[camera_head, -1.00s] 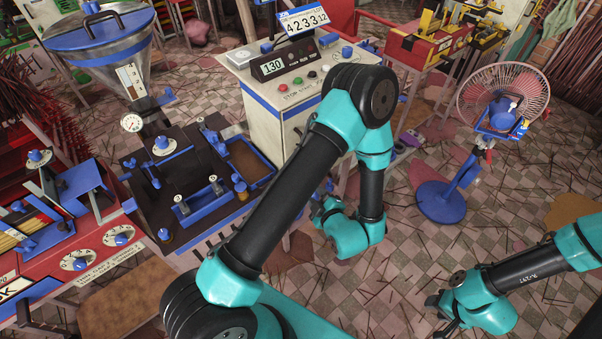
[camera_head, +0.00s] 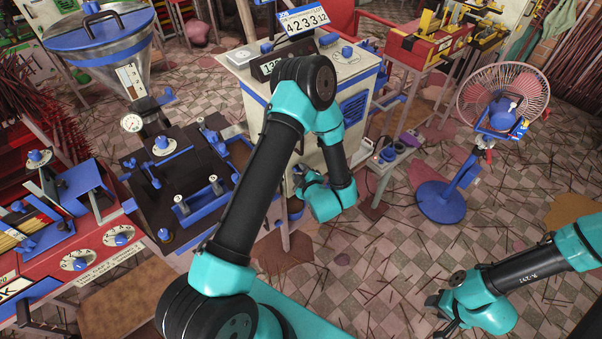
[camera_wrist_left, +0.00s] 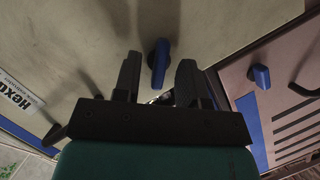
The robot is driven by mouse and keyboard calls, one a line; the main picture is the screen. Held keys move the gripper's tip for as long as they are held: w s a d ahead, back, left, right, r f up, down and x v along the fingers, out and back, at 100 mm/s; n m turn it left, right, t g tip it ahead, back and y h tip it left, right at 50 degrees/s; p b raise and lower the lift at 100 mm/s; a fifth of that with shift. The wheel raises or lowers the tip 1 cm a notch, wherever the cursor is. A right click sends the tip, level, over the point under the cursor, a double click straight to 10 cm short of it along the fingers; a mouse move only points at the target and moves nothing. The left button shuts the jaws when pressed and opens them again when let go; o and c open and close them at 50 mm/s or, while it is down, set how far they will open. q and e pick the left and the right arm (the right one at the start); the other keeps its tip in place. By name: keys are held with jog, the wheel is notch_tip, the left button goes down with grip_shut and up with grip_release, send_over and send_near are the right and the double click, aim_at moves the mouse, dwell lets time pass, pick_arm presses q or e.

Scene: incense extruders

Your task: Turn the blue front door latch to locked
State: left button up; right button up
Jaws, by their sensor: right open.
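The blue front door latch (camera_wrist_left: 158,62) stands out from a pale cabinet panel in the left wrist view. It looks roughly upright there, tilted slightly. My left gripper (camera_wrist_left: 160,68) is open, one dark finger on each side of the latch in the picture. I cannot tell whether the fingers touch it or how far off it is. In the head view, my left gripper (camera_head: 303,178) is low by the front of the pale control cabinet (camera_head: 358,98), and my arm hides the latch. My right gripper (camera_head: 440,308) is open and empty at the lower right, above the floor.
A second blue latch (camera_wrist_left: 260,77) sits on the neighbouring slotted panel (camera_wrist_left: 295,130), right of the corner. A dark extruder table (camera_head: 190,195) stands left of my left arm. A blue-based fan (camera_head: 440,203) stands to the right. The tiled floor between is mostly open.

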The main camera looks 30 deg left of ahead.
pick_arm(q)
grip_shut()
dwell(0.4)
dwell(0.4)
jog(key=m+g, duration=0.1)
jog(key=m, duration=0.1)
jog(key=m+g, duration=0.2)
jog(key=shift+w+r, duration=0.15)
jog(key=shift+w, duration=0.05)
jog(key=m+g, duration=0.1)
jog(key=m, duration=0.1)
jog(key=shift+w+m+g+y, duration=0.1)
jog(key=shift+m+g+y, duration=0.2)
jog(key=shift+m, duration=0.1)
jog(key=shift+d+m+g+y, duration=0.1)
jog(key=shift+m+g+y, duration=0.3)
jog(key=shift+m+g, duration=0.6)
jog(key=shift+m, duration=0.3)
